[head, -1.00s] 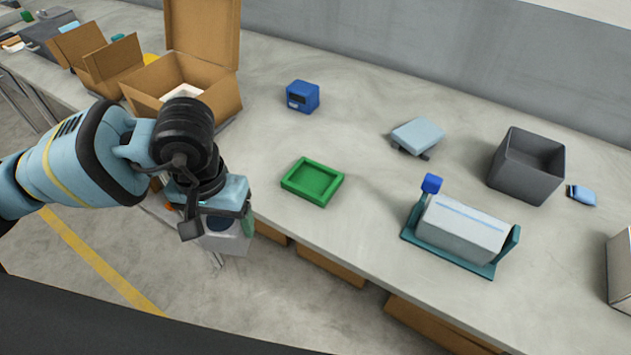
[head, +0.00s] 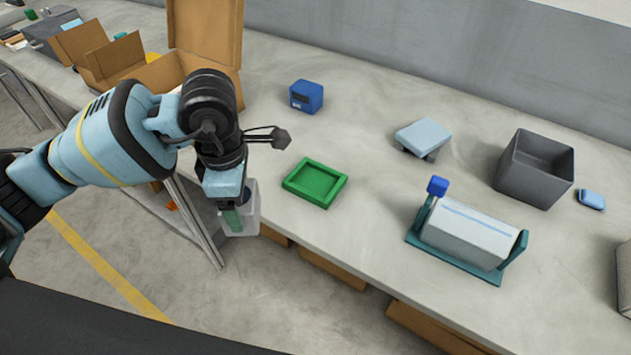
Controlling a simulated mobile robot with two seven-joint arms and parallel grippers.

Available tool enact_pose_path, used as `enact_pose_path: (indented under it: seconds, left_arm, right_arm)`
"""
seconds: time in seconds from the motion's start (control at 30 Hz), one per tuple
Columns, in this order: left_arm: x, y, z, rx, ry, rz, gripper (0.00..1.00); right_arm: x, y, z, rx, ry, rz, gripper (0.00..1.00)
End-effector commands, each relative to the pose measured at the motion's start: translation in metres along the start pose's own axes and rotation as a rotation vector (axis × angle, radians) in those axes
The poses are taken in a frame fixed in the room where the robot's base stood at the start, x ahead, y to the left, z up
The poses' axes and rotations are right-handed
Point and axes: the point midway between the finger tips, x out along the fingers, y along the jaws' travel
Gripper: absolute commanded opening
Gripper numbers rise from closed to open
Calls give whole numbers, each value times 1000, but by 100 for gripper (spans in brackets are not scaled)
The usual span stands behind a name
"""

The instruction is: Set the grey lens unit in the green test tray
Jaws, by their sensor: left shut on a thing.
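The grey lens unit (head: 249,218) is a pale grey block with a dark round part, partly hidden by my left gripper (head: 236,212). The left gripper is shut on it and holds it by the front edge of the table, left of the tray. The green test tray (head: 314,183) is a small, empty square tray lying flat on the table. The lens unit is apart from the tray. My right gripper is not in view.
A blue box (head: 306,96) stands behind the tray. Open cardboard boxes (head: 205,40) are at the back left. A teal stand with a grey-white body (head: 467,235), a light blue-topped item (head: 423,136) and a dark grey bin (head: 535,168) are to the right. Table around the tray is clear.

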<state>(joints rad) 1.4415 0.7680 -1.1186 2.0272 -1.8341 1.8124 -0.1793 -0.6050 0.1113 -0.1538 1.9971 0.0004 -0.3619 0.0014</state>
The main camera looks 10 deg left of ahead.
Motion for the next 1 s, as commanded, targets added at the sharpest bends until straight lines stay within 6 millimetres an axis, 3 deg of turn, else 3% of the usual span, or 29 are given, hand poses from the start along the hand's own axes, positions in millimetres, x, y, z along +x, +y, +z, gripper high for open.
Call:
enact_pose_path:
  seconds: [0.3, 0.5, 0.7, 1.0]
  left_arm:
    - [-3, 14, 8, -601, -2, -2, 31]
    - [-4, 19, 11, -858, -2, -4, 31]
    - [-5, 21, 12, -958, -2, -5, 31]
    - [-3, 18, 18, -964, -1, -5, 31]
  right_arm:
    - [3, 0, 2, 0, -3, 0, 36]
    - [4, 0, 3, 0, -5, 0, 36]
    - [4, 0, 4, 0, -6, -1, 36]
    - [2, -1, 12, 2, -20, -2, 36]
